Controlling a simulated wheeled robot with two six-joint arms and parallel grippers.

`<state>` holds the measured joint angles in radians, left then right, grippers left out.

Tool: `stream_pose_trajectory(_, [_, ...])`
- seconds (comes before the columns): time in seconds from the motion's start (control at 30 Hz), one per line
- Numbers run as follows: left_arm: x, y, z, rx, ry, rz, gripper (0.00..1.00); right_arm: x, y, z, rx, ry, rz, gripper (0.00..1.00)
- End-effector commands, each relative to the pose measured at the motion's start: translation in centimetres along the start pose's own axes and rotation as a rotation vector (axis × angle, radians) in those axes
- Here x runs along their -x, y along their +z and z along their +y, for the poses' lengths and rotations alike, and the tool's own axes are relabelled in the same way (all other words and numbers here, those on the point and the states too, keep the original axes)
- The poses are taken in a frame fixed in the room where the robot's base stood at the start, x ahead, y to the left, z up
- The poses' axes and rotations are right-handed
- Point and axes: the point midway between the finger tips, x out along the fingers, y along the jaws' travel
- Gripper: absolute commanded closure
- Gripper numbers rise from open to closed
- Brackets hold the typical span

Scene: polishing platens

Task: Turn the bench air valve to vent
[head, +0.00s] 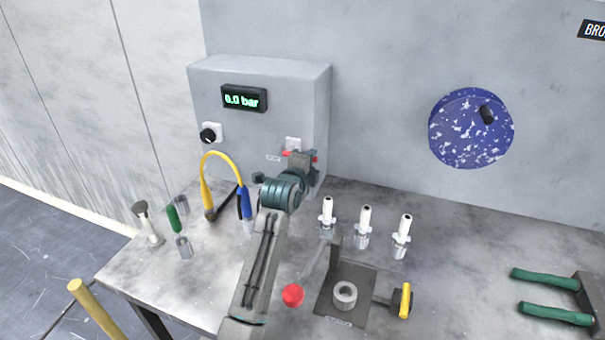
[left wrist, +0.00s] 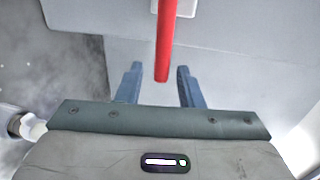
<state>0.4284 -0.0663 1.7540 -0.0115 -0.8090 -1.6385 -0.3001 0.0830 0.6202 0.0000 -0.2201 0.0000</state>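The bench air valve's red lever (left wrist: 163,45) hangs down between my left gripper's fingers in the left wrist view. In the head view a little red of the valve (head: 315,157) shows on the front of the grey box, mostly hidden behind my gripper. My left gripper (head: 300,160) is at the valve. In the left wrist view its two blue fingers (left wrist: 158,80) stand apart, one on each side of the lever, with gaps visible on both sides. My right gripper is not in view.
The grey box (head: 250,150) carries a green-lit display (head: 244,99) in bar and a black knob (head: 208,135). A yellow-blue hose (head: 218,155) loops left of my arm. White-topped fittings (head: 365,225), a red ball-ended lever (head: 293,295) and a fixture (head: 345,295) stand to the right.

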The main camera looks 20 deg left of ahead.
Motion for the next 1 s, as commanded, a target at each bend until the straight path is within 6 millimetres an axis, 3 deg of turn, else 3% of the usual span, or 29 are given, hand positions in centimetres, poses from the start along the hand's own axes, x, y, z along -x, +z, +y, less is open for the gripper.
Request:
stream_pose_trajectory(0.2, [4.2, 0.0, 0.3, 0.001, -0.001, 0.000, 0.66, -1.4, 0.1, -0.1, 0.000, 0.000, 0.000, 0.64])
stream_pose_trajectory(0.4, [7.0, 0.0, 0.2, 0.001, 0.000, 0.000, 0.66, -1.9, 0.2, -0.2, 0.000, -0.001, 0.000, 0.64])
stream_pose_trajectory(0.6, [8.0, 0.0, 0.1, 0.000, 0.001, 0.000, 0.66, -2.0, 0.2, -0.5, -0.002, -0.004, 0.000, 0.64])
stream_pose_trajectory(1.0, [8.0, 0.0, 0.0, 0.000, 0.001, 0.000, 0.66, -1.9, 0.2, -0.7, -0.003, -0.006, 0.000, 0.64])
